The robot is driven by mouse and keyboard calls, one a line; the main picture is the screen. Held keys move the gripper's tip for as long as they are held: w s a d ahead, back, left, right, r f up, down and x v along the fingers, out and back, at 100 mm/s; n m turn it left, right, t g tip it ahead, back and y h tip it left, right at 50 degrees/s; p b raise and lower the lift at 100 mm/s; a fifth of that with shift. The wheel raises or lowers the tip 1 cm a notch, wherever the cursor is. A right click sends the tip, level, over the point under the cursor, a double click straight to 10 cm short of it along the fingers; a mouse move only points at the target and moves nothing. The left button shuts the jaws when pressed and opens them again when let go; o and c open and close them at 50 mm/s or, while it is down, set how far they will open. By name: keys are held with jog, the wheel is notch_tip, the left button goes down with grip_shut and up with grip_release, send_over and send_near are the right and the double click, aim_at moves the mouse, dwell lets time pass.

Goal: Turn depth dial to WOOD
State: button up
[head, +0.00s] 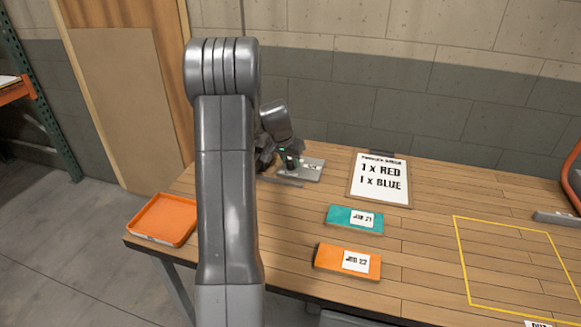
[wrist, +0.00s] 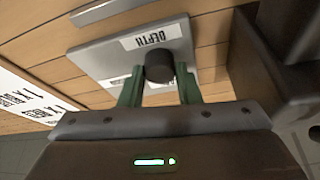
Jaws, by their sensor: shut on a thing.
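The depth dial is a dark round knob (wrist: 159,67) on a grey plate (wrist: 105,52) labelled DEPTH, seen in the wrist view. My gripper (wrist: 160,88) has its two green fingers on either side of the knob and is shut on it. The knob's pointer and the setting it stands at cannot be made out; a second label on the plate is partly hidden by the fingers. In the head view the grey plate (head: 311,170) lies at the back left of the table, and my gripper (head: 288,162) is over its left part, with the knob hidden.
A clipboard (head: 381,203) reading 1 x RED, 1 x BLUE lies right of the plate. A teal block (head: 341,223) and an orange block (head: 332,256) lie in front. An orange tray (head: 163,219) is at the left edge. A yellow outlined area (head: 462,253) at right is empty.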

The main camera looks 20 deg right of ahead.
jog(key=shift+m+b, duration=0.3)
jog(key=shift+m, duration=0.1)
jog(key=o, duration=1)
jog(key=v, duration=1.3)
jog(key=shift+a+r, duration=0.2)
jog(key=shift+r, duration=0.2)
jog(key=shift+w, duration=0.1)
jog(key=x, duration=1.4)
jog(key=shift+d, duration=0.1)
jog(key=shift+s, duration=0.25)
